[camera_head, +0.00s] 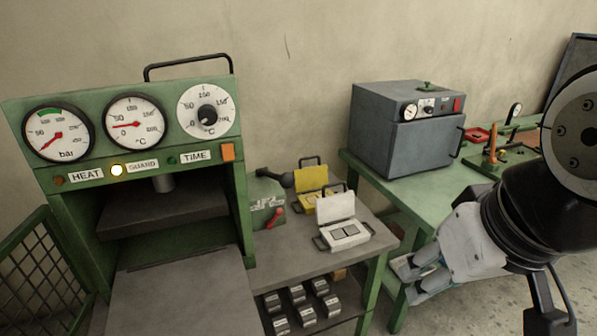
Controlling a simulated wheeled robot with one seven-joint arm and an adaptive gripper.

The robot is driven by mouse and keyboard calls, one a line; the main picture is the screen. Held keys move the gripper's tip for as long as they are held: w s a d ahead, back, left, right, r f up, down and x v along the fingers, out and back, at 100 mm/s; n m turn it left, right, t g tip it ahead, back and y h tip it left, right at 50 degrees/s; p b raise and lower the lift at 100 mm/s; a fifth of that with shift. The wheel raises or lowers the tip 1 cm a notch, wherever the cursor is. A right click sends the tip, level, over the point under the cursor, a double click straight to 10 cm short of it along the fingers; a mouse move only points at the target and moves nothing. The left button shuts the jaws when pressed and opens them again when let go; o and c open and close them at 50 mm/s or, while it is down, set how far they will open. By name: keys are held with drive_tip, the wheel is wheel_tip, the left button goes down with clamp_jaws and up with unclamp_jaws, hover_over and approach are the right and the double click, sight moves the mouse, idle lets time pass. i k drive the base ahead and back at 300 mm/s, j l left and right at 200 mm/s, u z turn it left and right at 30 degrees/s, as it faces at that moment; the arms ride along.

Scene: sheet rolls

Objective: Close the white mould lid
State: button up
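The white mould (344,235) sits on the small grey-topped table in the middle. Dark handles stick up behind the lid and out at the base's sides. My gripper (405,282) is at the lower right, in front of the green bench, well to the right of and nearer than the mould. Its grey fingers point left. They appear spaced apart with nothing visible between them.
A yellow mould (312,183) stands open just behind the white one. A green box with a red lever (266,203) is to their left. The green press (130,150) fills the left. A grey oven (408,130) stands on the green bench. Several dark blocks lie on the lower shelf (345,300).

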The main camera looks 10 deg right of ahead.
sight(336, 206)
drive_tip(key=i+j+z, duration=0.1)
drive_tip(key=i+j, duration=0.15)
drive_tip(key=i, duration=0.2)
drive_tip(key=i+j+z, duration=0.15)
drive_tip(key=i+j, duration=0.15)
drive_tip(key=i, duration=0.15)
